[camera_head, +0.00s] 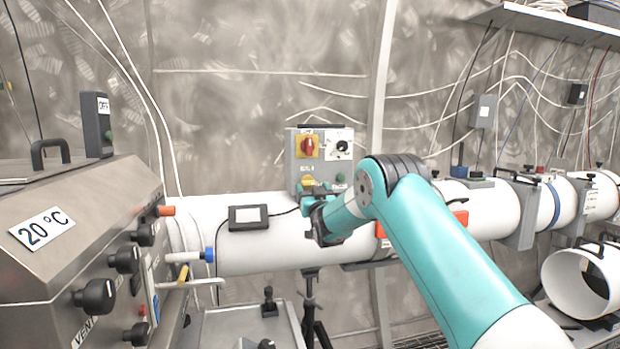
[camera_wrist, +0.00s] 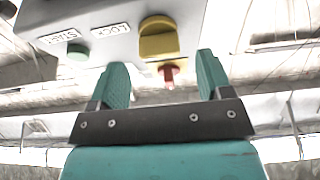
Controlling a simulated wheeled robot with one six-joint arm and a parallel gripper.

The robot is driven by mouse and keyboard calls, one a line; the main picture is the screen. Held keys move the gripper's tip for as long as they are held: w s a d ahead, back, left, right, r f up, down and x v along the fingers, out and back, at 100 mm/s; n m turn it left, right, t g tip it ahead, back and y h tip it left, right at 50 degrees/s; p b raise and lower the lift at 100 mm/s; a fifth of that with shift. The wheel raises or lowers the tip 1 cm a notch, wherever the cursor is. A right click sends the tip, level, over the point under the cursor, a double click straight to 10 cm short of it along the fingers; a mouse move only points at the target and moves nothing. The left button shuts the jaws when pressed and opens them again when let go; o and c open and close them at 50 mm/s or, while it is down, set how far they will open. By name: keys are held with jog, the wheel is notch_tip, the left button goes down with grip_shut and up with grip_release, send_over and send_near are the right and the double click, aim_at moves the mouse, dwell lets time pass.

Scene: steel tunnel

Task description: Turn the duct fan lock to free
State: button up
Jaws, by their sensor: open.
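The grey fan control box (camera_head: 293,160) is mounted on the white duct. It carries a yellow lock knob (camera_head: 308,181) low on its face. The wrist view shows the yellow knob (camera_wrist: 158,40) beside a LOCK label (camera_wrist: 110,30), which appears upside down. A small red part (camera_wrist: 168,75) sticks out below the knob in that view. My gripper (camera_wrist: 162,62) is open and empty, with its two teal fingers apart and the knob between and beyond their tips. In the head view my gripper (camera_head: 314,196) is just below the knob and partly hides the box's lower edge. The knob's exact setting cannot be told.
A red switch on a yellow plate (camera_head: 307,147) and a black dial (camera_head: 341,146) sit higher on the box. A green button (camera_wrist: 78,51) is beside the START label. The white duct (camera_head: 245,262) runs below, with a small screen (camera_head: 248,217). A steel cabinet (camera_head: 100,200) stands left.

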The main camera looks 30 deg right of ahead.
aim_at(309, 183)
jog(key=shift+x, duration=1.35)
jog(key=c, duration=0.9)
